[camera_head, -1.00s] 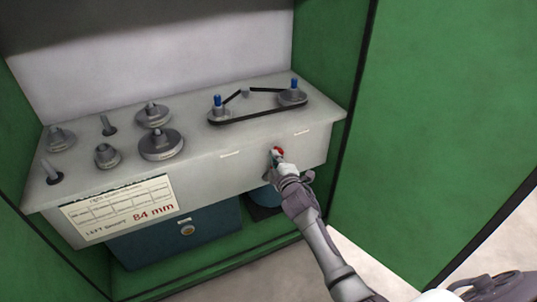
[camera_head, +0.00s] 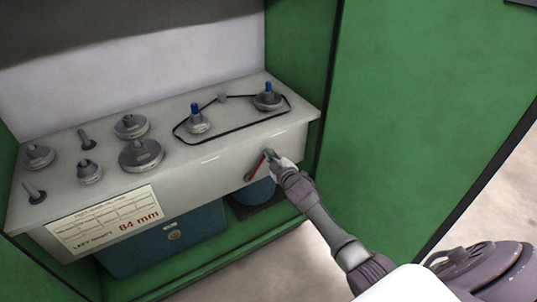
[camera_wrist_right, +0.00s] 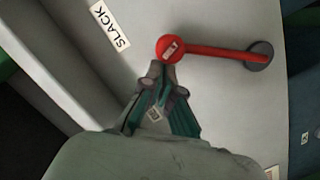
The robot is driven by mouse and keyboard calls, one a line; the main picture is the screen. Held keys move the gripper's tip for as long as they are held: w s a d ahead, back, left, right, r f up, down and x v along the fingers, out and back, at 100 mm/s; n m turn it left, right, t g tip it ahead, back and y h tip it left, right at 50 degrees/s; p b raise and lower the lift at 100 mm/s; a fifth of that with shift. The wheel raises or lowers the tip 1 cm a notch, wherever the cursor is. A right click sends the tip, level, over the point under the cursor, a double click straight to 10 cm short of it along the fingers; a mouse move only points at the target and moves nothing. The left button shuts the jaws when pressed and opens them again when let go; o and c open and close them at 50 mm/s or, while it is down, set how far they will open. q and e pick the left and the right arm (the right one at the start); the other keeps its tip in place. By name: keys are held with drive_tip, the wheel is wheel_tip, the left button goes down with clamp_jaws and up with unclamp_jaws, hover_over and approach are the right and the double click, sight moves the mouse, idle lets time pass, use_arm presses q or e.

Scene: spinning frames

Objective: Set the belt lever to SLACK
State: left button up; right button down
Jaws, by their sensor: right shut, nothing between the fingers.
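The red belt lever (camera_head: 257,167) is on the front face of the grey panel, slanting up to the right. In the wrist view its red arm (camera_wrist_right: 220,53) runs from a dark pivot to a round knob beside the SLACK label (camera_wrist_right: 110,25). My right gripper (camera_head: 273,157) is shut and empty; in the wrist view its fingertips (camera_wrist_right: 163,72) are at the knob, touching or nearly so. The thin black belt (camera_head: 233,130) lies in a wide, loose loop around two blue-topped pulleys (camera_head: 197,124) (camera_head: 267,99). My left gripper is not in view.
Several grey pulleys and pegs stand on the bench top (camera_head: 100,200). A teal box (camera_head: 165,240) sits below. Green walls (camera_head: 420,110) enclose the right side.

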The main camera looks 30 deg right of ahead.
drive_tip(key=shift+s+d+f, duration=0.2)
drive_tip(key=shift+d, duration=0.05)
drive_tip(key=s+a+r, duration=0.1)
drive_tip(key=s, duration=1)
drive_tip(key=shift+s+a+r, duration=0.2)
drive_tip(key=shift+s+r, duration=0.1)
drive_tip(key=shift+r, duration=0.1)
